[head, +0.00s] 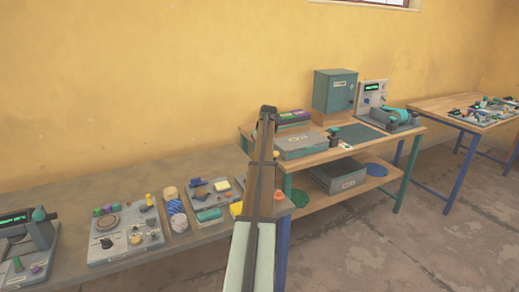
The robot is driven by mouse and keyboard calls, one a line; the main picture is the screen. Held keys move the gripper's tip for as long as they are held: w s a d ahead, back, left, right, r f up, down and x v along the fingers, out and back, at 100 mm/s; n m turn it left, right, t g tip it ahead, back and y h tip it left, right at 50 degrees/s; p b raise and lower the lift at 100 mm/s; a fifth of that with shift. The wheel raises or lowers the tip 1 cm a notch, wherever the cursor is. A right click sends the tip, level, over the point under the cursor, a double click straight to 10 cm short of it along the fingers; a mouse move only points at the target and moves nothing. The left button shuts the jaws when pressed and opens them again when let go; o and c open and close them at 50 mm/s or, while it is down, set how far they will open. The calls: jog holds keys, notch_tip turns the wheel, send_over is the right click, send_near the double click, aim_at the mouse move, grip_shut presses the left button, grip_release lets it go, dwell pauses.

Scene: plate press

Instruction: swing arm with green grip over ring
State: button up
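A wooden bench (310,157) behind holds a teal cabinet (335,92) and another device (398,118). A third table (440,106) stands far right.

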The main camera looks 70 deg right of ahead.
jog(key=shift+w+d+f, duration=0.1)
jog(key=shift+f, duration=0.35)
jog(key=shift+c, duration=0.4)
grip_shut()
